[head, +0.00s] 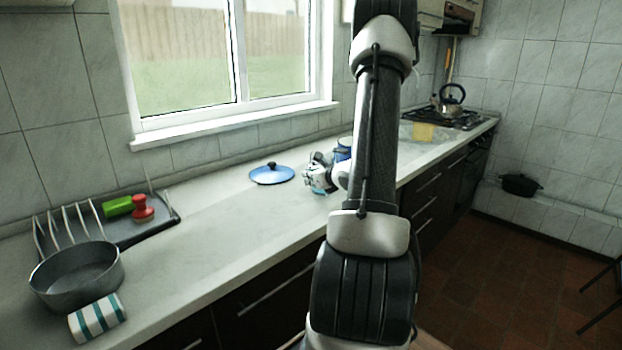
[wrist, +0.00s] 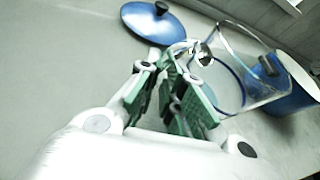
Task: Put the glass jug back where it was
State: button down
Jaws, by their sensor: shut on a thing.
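The glass jug (wrist: 238,88) is clear and shows to the right of my gripper in the wrist view, its open rim toward the top. My gripper (wrist: 178,68) is shut on the jug at its near side, by what looks like the handle; the exact grip is hard to see. In the head view my gripper (head: 310,178) is low over the counter, beside the blue lid, and the jug cannot be made out there. I cannot tell whether the jug touches the counter.
A blue lid (head: 271,174) lies on the counter (head: 225,215) left of my gripper. A blue pot (head: 344,146) stands just behind the gripper, close to the jug in the wrist view. A grey pan (head: 78,282), striped cloth (head: 97,318) and dish rack (head: 95,232) are far left.

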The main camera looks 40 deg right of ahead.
jog(key=c, duration=2)
grip_release()
jog(key=shift+f, duration=0.15)
jog(key=o, duration=0.5)
jog(key=shift+c, duration=0.2)
